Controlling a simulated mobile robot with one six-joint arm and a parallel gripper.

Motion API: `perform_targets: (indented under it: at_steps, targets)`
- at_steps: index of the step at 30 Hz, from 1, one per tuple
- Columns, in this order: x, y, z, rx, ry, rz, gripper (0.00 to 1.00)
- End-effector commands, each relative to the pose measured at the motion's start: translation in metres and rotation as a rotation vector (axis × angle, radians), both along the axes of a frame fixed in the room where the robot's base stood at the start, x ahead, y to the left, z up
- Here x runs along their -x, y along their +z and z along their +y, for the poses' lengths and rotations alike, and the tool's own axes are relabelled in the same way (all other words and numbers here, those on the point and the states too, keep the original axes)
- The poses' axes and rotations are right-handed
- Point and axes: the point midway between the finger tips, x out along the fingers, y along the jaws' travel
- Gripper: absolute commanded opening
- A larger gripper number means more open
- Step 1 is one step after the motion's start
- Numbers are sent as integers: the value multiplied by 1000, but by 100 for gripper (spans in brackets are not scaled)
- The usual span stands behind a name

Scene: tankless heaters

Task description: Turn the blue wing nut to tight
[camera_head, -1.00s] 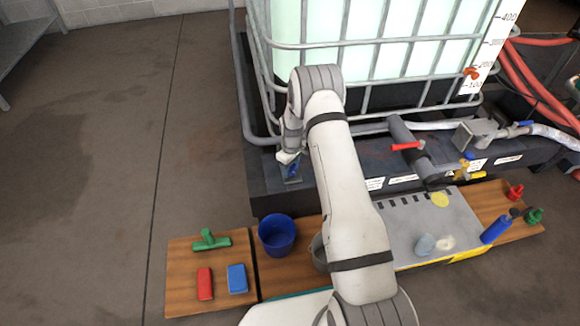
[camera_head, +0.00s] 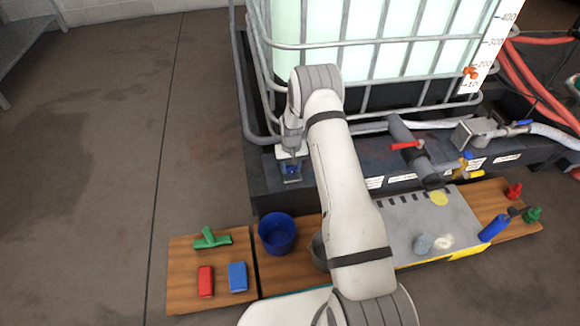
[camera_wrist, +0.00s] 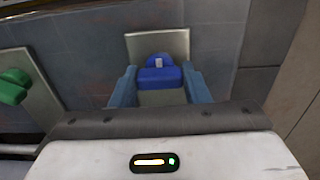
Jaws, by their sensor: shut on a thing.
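The blue wing nut (camera_wrist: 158,74) sits on a light metal plate (camera_wrist: 177,42) on the dark wall in the wrist view. It has a small white mark on its upper part. It also shows as a small blue spot in the head view (camera_head: 292,170), low on the dark base of the tank. My gripper (camera_wrist: 160,84) has its two blue-grey fingers on either side of the wing nut, shut on it. The small gap or contact at each fingertip is hard to make out. My gripper is small and partly hidden by my arm in the head view (camera_head: 291,167).
A green knob (camera_wrist: 12,87) on another plate is left of the wing nut. A red-handled valve (camera_head: 407,145) stands right of my arm. Below are a blue bucket (camera_head: 277,235) and a wooden board (camera_head: 185,262) with red, blue and green pieces.

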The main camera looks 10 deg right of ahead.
Motion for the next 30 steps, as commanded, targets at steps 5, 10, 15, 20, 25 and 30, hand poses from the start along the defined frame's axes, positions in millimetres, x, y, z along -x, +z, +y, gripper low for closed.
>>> perform_targets:
  at_steps: [5,10,15,20,25,30]
  targets:
    - [1,-1,0,0,-20,4,19]
    - [1,-1,0,0,-23,4,19]
    - [2,-1,0,0,-22,4,19]
    - [1,-1,0,0,-21,3,54]
    - [1,0,0,0,-20,2,64]
    - [0,0,0,0,-19,1,64]
